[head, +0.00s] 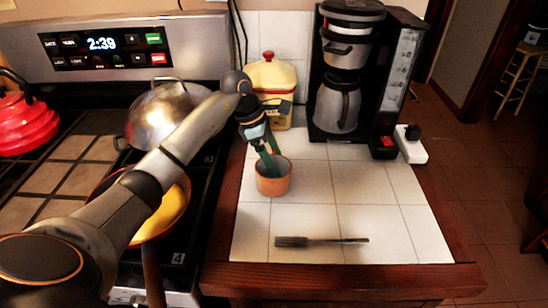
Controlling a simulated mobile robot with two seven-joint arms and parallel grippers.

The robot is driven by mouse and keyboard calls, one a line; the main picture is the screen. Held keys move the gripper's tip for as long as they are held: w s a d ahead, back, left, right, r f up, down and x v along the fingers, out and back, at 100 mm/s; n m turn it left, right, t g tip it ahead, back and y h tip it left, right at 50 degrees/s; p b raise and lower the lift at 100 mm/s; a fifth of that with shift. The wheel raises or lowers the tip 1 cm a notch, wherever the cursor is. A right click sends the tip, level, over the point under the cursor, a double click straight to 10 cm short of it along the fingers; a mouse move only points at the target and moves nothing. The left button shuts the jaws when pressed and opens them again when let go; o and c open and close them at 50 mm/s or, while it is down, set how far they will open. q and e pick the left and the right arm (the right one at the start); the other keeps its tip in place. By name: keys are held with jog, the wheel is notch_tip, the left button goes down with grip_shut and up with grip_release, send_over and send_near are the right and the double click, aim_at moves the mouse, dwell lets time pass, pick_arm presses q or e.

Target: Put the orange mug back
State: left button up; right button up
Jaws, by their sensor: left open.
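The orange mug (273,182) stands upright on the white tiled counter (305,190), near its left side. My left gripper (269,162) points down at the mug from above and behind. Its green fingers reach the mug's opening, and their lower ends are hidden by the near rim. I cannot tell whether they touch the wall. The left gripper is open. No handle of the mug is visible. My right gripper is out of view.
A brush (318,241) lies in front of the mug. A coffee maker (345,75), a white power strip (411,145) and a yellow canister (271,85) stand behind. The stove holds a steel pot (160,112), a pan (172,212) and a red kettle (25,125). The counter's right side is clear.

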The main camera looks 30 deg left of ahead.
pick_arm(q)
jog(key=shift+r, duration=0.35)
jog(key=v, duration=1.1)
jog(key=shift+a+r, duration=0.15)
jog(key=shift+r, duration=0.15)
